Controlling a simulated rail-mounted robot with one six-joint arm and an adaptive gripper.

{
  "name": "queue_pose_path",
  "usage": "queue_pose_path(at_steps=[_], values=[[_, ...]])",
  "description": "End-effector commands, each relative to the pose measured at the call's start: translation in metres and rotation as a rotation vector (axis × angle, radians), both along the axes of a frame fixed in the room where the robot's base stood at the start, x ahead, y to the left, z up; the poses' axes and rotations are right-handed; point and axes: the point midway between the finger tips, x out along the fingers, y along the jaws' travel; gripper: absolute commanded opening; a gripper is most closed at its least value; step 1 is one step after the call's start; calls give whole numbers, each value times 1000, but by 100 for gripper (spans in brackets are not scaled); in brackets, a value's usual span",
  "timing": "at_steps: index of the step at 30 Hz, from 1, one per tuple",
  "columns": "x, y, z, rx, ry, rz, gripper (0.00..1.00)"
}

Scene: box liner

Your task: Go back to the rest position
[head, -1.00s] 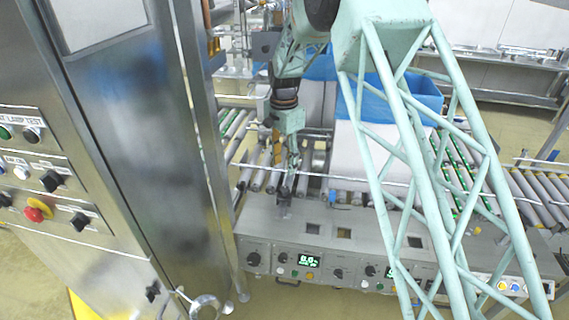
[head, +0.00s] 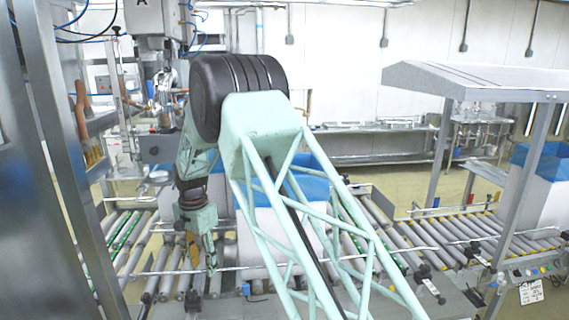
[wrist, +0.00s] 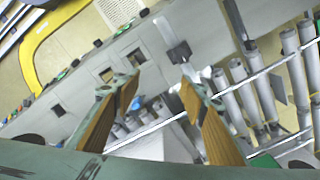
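My gripper (head: 205,262) hangs pointing down over the roller conveyor (head: 125,250), left of a white box (head: 255,240) in the head view. In the wrist view my gripper (wrist: 160,88) shows two orange-brown fingers spread apart. Nothing is held between them. My green lattice arm link crosses in front of the white box and hides much of it. Blue liner (head: 316,188) shows at the box's top.
A steel cabinet (head: 30,200) stands close on the left. A control panel (wrist: 110,70) borders the rollers in the wrist view. A second box (head: 540,195) with blue liner stands under a canopy (head: 480,80) at right. A steel bench (head: 370,145) is behind.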

Motion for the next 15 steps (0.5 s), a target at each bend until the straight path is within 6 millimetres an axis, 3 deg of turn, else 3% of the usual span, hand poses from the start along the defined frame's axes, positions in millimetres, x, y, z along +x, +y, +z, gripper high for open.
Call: queue_pose_path(at_steps=[15], values=[[-5,-43,58,12,-21,33,39]])
